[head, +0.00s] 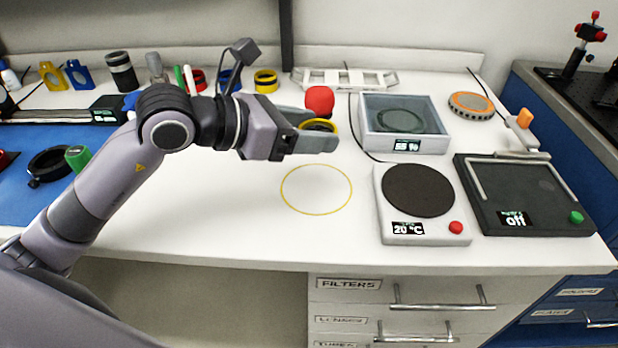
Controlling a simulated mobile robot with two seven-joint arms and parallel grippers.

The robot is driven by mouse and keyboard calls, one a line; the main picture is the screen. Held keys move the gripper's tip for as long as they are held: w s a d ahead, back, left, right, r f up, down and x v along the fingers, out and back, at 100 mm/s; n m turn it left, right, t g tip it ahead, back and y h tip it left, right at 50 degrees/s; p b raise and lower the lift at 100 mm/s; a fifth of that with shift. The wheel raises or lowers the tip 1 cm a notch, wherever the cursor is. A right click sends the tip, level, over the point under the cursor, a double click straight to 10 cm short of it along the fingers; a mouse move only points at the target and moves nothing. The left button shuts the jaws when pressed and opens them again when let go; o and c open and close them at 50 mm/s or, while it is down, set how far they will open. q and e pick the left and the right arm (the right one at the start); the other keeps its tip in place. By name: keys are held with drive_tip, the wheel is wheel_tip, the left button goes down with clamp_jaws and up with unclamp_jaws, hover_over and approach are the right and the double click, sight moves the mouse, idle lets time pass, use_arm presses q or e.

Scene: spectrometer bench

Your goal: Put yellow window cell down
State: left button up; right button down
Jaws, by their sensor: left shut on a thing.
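My left gripper (318,130) reaches in from the left over the middle of the bench. It is shut on the yellow window cell (322,121), a yellow ring with a dark middle, partly hidden by the fingers. A red rounded knob shows just behind the cell; I cannot tell whether it belongs to it. A thin yellow circle (317,214) is marked on the white bench, below and in front of the gripper in the picture, and it is empty. My right gripper is not in view.
A hotplate (385,222) reading 20 °C stands right of the circle. Behind it is a grey glass-topped box (440,145), and further right a black device (555,225) reading off. Yellow (265,76) and blue rings stand at the back. The bench around the circle is clear.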

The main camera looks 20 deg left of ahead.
sight(308, 190)
use_arm(q)
wheel_tip(308, 190, down, 10)
drive_tip(key=shift+r, duration=0.1)
idle(0.4)
drive_tip(key=shift+b, duration=0.35)
drive_tip(key=shift+f, duration=0.25)
drive_tip(key=o, duration=1.1)
drive_tip(key=shift+r, duration=0.1)
drive_tip(key=shift+r, duration=0.1)
